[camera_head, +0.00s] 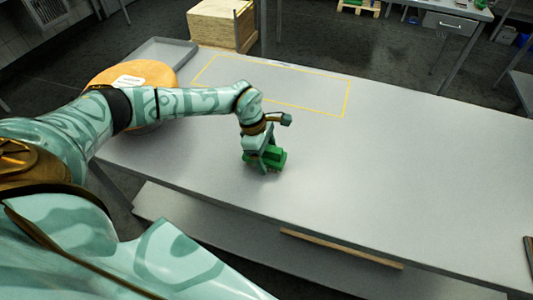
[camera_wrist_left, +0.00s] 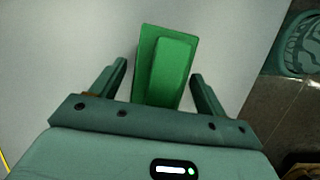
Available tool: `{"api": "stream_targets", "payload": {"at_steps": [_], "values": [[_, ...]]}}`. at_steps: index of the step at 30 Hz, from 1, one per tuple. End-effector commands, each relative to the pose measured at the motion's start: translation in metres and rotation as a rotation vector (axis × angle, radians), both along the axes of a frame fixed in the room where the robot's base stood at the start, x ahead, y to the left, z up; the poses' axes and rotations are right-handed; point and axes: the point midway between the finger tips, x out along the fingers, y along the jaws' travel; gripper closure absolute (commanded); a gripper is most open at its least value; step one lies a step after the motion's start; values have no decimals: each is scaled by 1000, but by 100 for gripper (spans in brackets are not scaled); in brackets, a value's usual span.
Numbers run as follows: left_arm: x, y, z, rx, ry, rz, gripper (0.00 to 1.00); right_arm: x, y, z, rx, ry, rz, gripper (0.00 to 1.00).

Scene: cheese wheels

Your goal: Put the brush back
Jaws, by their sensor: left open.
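The green brush (camera_head: 279,157) lies on the grey table (camera_head: 400,150), near its front edge. My left gripper (camera_head: 262,166) is over the brush from above. In the left wrist view the brush (camera_wrist_left: 172,65) shows as a green block with a raised grip, between the two fingers of the open left gripper (camera_wrist_left: 160,80). There are gaps between the fingers and the brush's raised grip. The underside of the brush is hidden. My right gripper is in neither view.
A yellow outlined rectangle (camera_head: 346,98) marks the table's back part. A large orange cheese wheel (camera_head: 105,76) with a white label sits at the left, partly behind my left arm, beside a grey tray (camera_head: 188,46). The table's right half is mostly clear.

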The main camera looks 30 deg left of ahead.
Motion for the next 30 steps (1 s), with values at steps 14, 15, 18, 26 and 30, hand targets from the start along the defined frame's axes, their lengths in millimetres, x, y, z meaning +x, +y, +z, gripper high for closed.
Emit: {"api": "stream_targets", "payload": {"at_steps": [14,15,18,26,30], "values": [[-5,23,78,2,-3,1,26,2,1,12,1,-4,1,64],[-5,25,86,1,-5,1,26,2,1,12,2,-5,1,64],[-6,30,102,1,-2,0,26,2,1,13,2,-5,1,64],[-8,35,118,0,0,0,26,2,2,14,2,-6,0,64],[-8,35,118,0,0,0,26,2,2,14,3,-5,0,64]]}}
